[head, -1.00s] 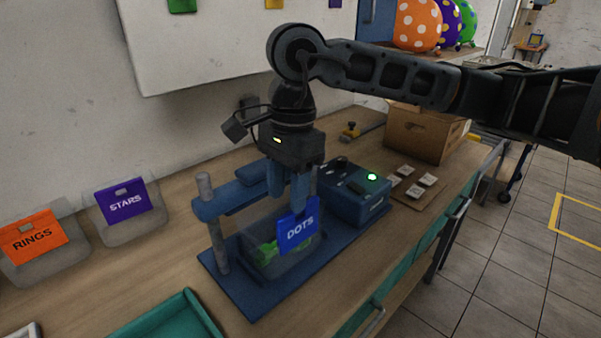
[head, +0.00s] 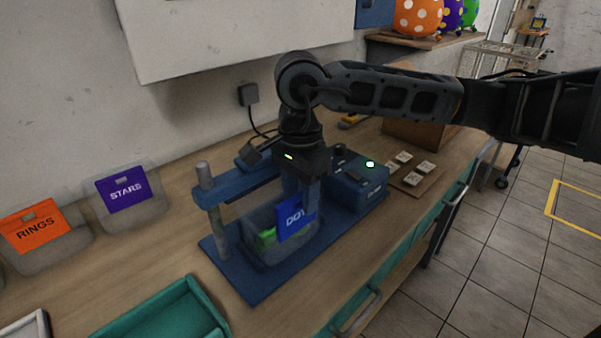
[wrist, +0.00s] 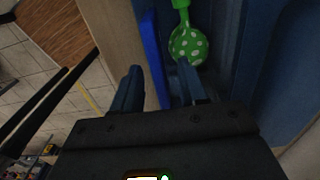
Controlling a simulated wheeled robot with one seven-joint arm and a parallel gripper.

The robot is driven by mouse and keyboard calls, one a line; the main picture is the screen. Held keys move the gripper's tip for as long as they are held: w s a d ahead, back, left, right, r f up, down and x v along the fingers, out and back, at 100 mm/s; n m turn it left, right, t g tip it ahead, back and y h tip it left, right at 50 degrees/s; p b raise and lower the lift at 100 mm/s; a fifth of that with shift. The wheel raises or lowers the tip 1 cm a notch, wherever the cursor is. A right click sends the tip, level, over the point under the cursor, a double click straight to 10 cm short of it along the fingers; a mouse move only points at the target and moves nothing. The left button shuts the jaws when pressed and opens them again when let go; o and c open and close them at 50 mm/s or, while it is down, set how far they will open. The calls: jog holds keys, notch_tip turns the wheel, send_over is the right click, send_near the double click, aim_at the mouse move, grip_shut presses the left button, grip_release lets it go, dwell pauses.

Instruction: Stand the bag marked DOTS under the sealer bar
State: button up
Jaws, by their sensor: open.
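The clear bag marked DOTS (head: 293,221) has a blue header and green contents. It stands upright on the blue base plate of the sealer (head: 258,284), at the bar. The sealer bar (head: 228,192) runs from the left post behind the bag and under my gripper; how exactly the bag lines up with it is partly hidden. My gripper (head: 301,200) points down at the header and hides part of its lettering. In the wrist view my gripper (wrist: 160,82) has its fingers apart, with the blue header (wrist: 156,60) between them and a green dotted balloon (wrist: 188,46) beside it.
The sealer's control box (head: 358,190) with a lit green lamp is right of the bag. The STARS bag (head: 128,194) and RINGS bag (head: 36,234) stand at left. A teal tray (head: 172,312) lies in front. A cardboard box (head: 420,135) is behind my arm.

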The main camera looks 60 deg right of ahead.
jog(key=shift+f, duration=1.1)
jog(key=shift+c, duration=0.2)
grip_shut()
jog(key=shift+o, duration=0.5)
grip_release()
jog(key=shift+r+b, duration=0.6)
jog(key=shift+r, duration=3.3)
